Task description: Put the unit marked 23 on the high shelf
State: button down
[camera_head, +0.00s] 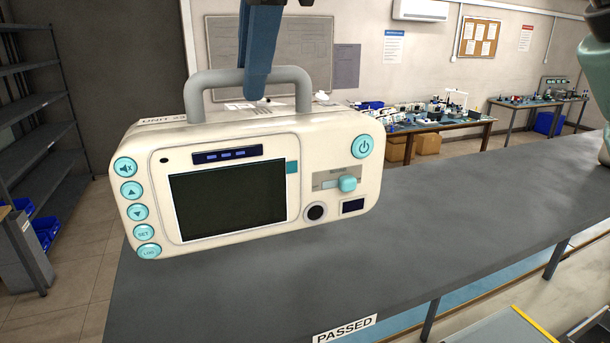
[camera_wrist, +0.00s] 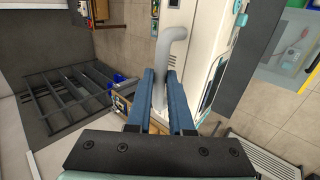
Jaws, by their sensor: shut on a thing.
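The unit marked 23 (camera_head: 330,157) is a cream monitor with a dark screen, teal buttons and a grey carry handle. Its top label reads "UNIT 23". My gripper (camera_head: 257,92) comes down from above and its blue fingers are shut on the handle. In the wrist view my gripper (camera_wrist: 158,85) has the grey handle between its fingers, with the unit (camera_wrist: 207,45) to the right. The unit hangs slightly tilted in front of a grey shelf surface (camera_head: 440,205) labelled "PASSED" (camera_head: 344,329) on its front edge. Whether its base touches the surface I cannot tell.
The grey surface is bare to the right of the unit. A lower blue level (camera_head: 480,283) shows beneath it. Dark shelving (camera_head: 35,100) stands at the left, with blue bins (camera_head: 45,230) near it. Cluttered workbenches (camera_head: 430,125) stand at the back.

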aim_at(257, 120)
notch_tip(257, 120, down, 4)
jog(key=b, duration=0.2)
jog(key=shift+s+d+f+b, duration=0.1)
jog(key=shift+s+f+b, duration=0.05)
jog(key=shift+f+b, duration=0.55)
jog(key=shift+b, duration=0.05)
notch_tip(257, 120, down, 4)
jog(key=b, duration=0.3)
jog(key=shift+r+b, duration=0.15)
jog(key=shift+b, duration=0.25)
jog(key=shift+r, duration=0.1)
jog(key=c, duration=0.8)
grip_release()
